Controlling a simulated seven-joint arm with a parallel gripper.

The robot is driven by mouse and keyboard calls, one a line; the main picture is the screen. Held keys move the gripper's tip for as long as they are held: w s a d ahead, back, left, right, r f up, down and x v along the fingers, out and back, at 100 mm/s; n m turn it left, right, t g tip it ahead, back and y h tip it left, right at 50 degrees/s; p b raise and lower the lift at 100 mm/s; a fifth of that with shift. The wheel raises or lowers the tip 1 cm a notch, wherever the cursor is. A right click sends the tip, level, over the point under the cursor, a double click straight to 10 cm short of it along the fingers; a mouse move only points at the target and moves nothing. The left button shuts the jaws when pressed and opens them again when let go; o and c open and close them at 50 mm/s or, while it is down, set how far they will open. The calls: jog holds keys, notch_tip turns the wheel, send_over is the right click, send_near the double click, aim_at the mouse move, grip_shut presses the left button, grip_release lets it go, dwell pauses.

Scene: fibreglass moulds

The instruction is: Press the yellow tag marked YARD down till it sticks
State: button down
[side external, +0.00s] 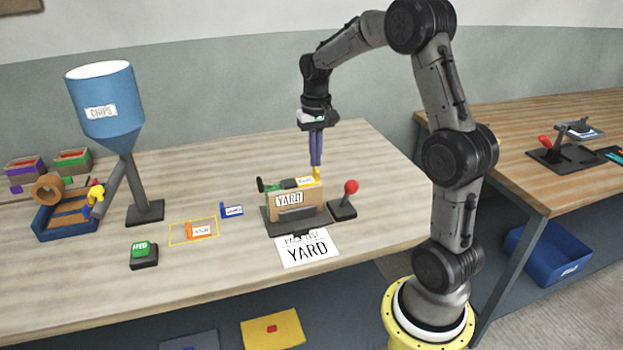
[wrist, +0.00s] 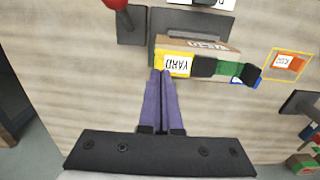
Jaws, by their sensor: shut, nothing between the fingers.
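The yellow tag (wrist: 177,66) with a white YARD label lies along the near edge of a cardboard box (wrist: 222,42) in the wrist view. In the side view the tag (side external: 317,173) shows at the box's back right, partly hidden. My gripper (wrist: 160,74) is shut and empty, its purple fingers side by side with tips at the tag's left part. In the side view my gripper (side external: 316,166) points down above the tag's end. I cannot tell whether the tips touch it.
The box stands in a dark holder (side external: 277,229), with a red-knobbed lever (side external: 351,187) to its right. Black and green pieces (wrist: 228,68) adjoin the tag. A YARD sheet (side external: 306,249) lies in front. An orange tag (side external: 202,231), a blue tag (side external: 232,211) and a green button (side external: 141,251) are left.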

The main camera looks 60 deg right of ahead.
jog(key=shift+r, duration=2.9)
jog(key=shift+w+a, duration=0.1)
jog(key=shift+a, duration=0.05)
jog(key=s+a+r+n+t, duration=0.1)
jog(key=s+a+r+n, duration=0.1)
jog(key=a+r, duration=0.35)
jog(key=s+a+r+n+t, duration=0.2)
jog(key=s+a+r, duration=0.1)
jog(key=a, duration=0.5)
jog(key=s+a+f+n+t, duration=0.1)
jog(key=s+a+f+n, duration=0.1)
jog(key=s, duration=0.4)
jog(key=s+a+f+n+t, duration=0.1)
jog(key=s+a+f+n, duration=0.2)
jog(key=s, duration=0.4)
jog(key=a+f, duration=0.1)
jog(key=a, duration=0.1)
jog(key=shift+a+f+t, duration=0.3)
jog(key=shift+a, duration=0.05)
